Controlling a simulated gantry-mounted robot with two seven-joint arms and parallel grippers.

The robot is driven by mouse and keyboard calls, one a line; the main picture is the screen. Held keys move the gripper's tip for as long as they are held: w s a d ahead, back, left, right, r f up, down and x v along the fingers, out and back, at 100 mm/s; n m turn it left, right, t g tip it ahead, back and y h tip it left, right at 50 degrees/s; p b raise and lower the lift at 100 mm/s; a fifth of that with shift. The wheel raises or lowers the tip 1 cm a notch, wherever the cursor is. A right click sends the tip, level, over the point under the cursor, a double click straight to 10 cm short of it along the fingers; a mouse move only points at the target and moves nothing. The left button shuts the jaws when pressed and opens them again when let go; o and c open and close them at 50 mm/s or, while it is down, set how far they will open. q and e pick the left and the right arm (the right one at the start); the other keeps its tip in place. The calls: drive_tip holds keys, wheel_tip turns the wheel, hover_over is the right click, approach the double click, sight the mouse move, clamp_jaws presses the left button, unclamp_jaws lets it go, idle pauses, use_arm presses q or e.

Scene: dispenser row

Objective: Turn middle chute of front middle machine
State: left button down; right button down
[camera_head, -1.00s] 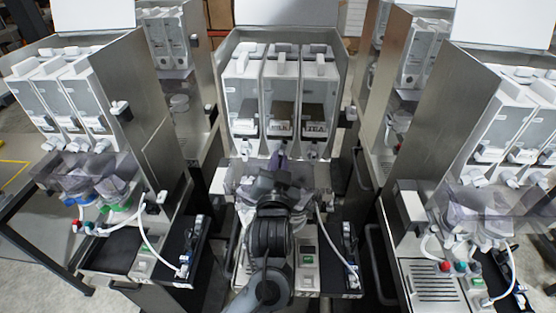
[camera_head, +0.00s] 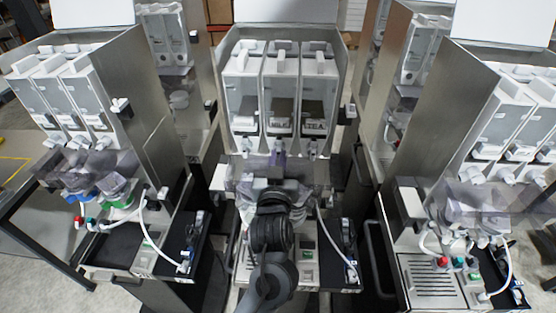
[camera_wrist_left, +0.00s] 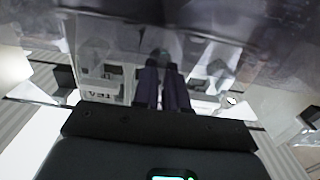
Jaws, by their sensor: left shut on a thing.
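The front middle machine (camera_head: 338,75) stands in the center of the head view with three canisters side by side. Its middle chute (camera_head: 280,146) is at the foot of the middle canister (camera_head: 281,92) and is mostly covered by my fingers. My left gripper (camera_head: 278,158) reaches up to it from below, shut on the middle chute. In the left wrist view, the two dark fingers of my left gripper (camera_wrist_left: 162,84) stand close together, with a small part of the chute at their tips. The turn angle of the chute cannot be made out. My right gripper is not in view.
The left chute (camera_head: 246,147) and right chute (camera_head: 313,148) sit close on either side of my fingers. Clear mixing bowls lie below, around my wrist. A left machine (camera_head: 130,90) and a right machine (camera_head: 425,120) flank the middle one, with narrow gaps between.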

use_arm(q)
drive_tip(key=shift+r, duration=0.1)
drive_tip(key=c, duration=1.2)
unclamp_jaws()
drive_tip(key=shift+o, duration=0.2)
drive_tip(key=shift+s+p, duration=0.45)
drive_tip(key=s+p, duration=0.5)
drive_tip(key=s, duration=0.5)
drive_tip(key=shift+a+p, duration=0.35)
drive_tip(key=shift+a, duration=0.1)
